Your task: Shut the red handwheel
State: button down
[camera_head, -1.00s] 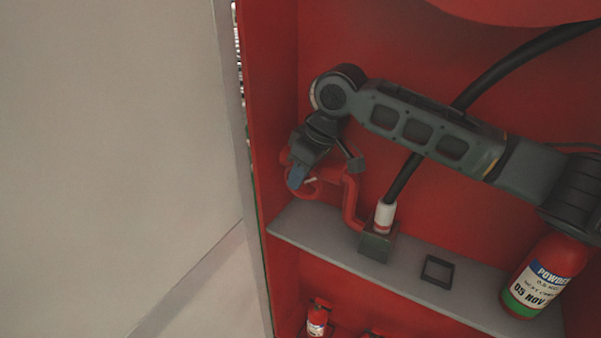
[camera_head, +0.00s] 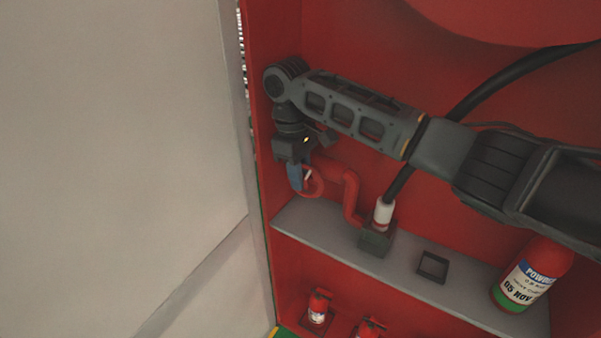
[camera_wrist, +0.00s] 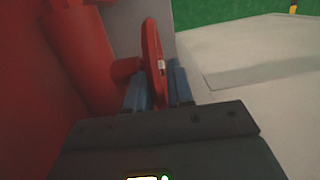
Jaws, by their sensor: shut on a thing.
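The red handwheel (camera_head: 314,182) sits on a red pipe (camera_head: 349,190) at the left side of the red cabinet, above the grey shelf. My gripper (camera_head: 299,178) reaches down onto it from above, partly hiding it. In the wrist view the handwheel (camera_wrist: 155,62) stands edge-on between the two blue fingers of my gripper (camera_wrist: 158,85), which are shut on its rim. A small white mark shows on the rim.
The shelf (camera_head: 400,268) holds a white-and-red nozzle (camera_head: 382,214), an empty dark square holder (camera_head: 432,266) and a powder extinguisher (camera_head: 532,275). A black hose (camera_head: 455,118) runs behind my arm. Small extinguishers (camera_head: 318,307) stand below. A pale wall (camera_head: 120,150) is at the left.

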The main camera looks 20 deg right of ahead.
dwell(0.4)
jog(key=c, duration=1.1)
grip_release()
jog(key=shift+r, duration=0.25)
jog(key=r, duration=0.2)
jog(key=d+r+b, duration=0.1)
jog(key=r, duration=0.1)
jog(key=shift+s, duration=0.15)
jog(key=s+d+r, duration=0.2)
jog(key=d, duration=0.1)
jog(key=s+d+r, duration=0.1)
jog(key=d+r, duration=0.1)
jog(key=d, duration=0.1)
jog(key=s+d+r, duration=0.2)
jog(key=d, duration=0.1)
jog(key=shift+s+r, duration=0.2)
jog(key=shift+s, duration=0.1)
